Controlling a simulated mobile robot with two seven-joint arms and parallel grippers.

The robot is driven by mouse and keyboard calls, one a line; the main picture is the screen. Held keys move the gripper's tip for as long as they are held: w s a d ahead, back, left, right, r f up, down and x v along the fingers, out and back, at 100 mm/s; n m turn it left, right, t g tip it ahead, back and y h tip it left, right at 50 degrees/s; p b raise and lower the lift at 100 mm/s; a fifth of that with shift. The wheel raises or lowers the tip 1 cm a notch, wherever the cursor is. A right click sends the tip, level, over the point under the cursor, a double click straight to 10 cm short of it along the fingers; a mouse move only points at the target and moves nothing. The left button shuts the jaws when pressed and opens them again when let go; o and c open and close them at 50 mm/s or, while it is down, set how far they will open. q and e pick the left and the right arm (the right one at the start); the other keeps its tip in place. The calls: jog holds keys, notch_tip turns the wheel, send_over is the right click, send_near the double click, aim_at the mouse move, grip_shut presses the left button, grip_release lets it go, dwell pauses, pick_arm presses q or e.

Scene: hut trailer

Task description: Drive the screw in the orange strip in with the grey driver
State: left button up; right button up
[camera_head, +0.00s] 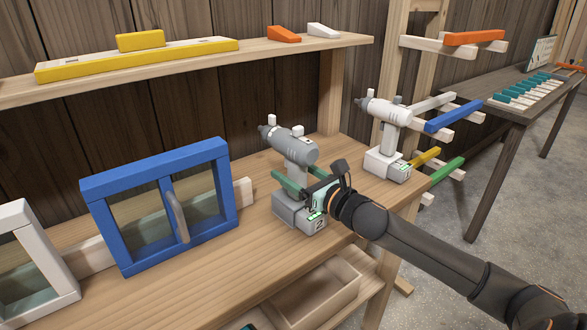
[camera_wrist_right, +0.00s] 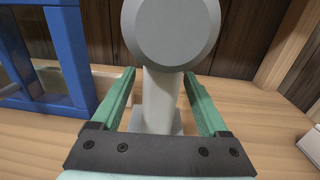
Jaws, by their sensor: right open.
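The grey driver (camera_head: 296,148) stands upright on its grey base (camera_head: 288,213) on the workbench, its nose pointing left and back. It also shows in the right wrist view (camera_wrist_right: 170,32), with its handle running down between my fingers. My right gripper (camera_head: 294,177) is open, its green fingers on either side of the handle; in the right wrist view (camera_wrist_right: 158,88) gaps show beside the handle. An orange strip (camera_head: 474,38) lies across pale pegs of the rack at the upper right. I cannot make out a screw in it. My left gripper is not in view.
A white driver (camera_head: 390,110) stands on its base further right. A blue-framed window (camera_head: 161,261) stands left of the grey driver. A shelf (camera_head: 180,72) runs above the bench, and an open drawer (camera_head: 318,295) juts out in front. Blue, yellow and green strips sit on the rack.

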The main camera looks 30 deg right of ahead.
jog(key=shift+w, duration=0.1)
grip_shut()
dwell(0.6)
dwell(0.6)
jog(key=shift+r, duration=0.2)
